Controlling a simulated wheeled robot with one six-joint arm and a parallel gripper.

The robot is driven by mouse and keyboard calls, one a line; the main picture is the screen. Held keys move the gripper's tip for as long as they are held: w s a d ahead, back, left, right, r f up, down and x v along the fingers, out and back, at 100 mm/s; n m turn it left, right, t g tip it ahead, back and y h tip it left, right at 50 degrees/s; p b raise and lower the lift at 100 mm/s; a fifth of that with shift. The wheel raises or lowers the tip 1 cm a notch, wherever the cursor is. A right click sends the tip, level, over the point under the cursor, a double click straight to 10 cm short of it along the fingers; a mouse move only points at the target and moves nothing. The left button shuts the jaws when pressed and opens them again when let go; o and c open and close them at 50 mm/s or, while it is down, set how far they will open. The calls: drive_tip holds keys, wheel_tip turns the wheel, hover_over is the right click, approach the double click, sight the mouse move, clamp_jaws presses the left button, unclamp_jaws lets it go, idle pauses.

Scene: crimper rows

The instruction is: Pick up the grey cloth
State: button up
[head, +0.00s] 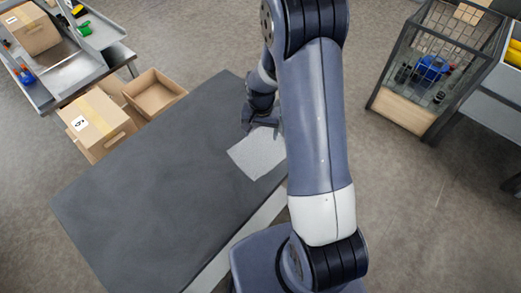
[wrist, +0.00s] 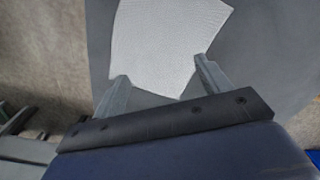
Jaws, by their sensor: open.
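The grey cloth (head: 257,155) is a light, flat, roughly square piece lying on the dark table (head: 150,180), near its right edge. In the head view my arm hides part of its right side. In the wrist view the cloth (wrist: 165,45) lies ahead of the fingers, with its near corner between the fingertips. My gripper (head: 262,128) is at the far edge of the cloth in the head view. It also shows in the wrist view (wrist: 160,82), with its two fingers spread apart and nothing held. I cannot tell how high the fingertips are above the cloth.
Cardboard boxes (head: 97,122) stand on the floor beyond the table's left end, one of them open (head: 154,93). A grey workbench (head: 60,60) with a box and tools is at the upper left. A wire cage (head: 430,75) stands at the right. The table's left part is bare.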

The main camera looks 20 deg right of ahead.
sight(261, 151)
wheel_tip(261, 151, down, 8)
drive_tip(key=b, duration=0.5)
drive_tip(key=shift+f, duration=0.25)
drive_tip(key=c, duration=1.5)
drive_tip(key=shift+r, duration=0.2)
clamp_jaws()
wheel_tip(261, 151, up, 12)
drive_tip(key=p, duration=0.7)
drive_tip(key=shift+f, duration=0.2)
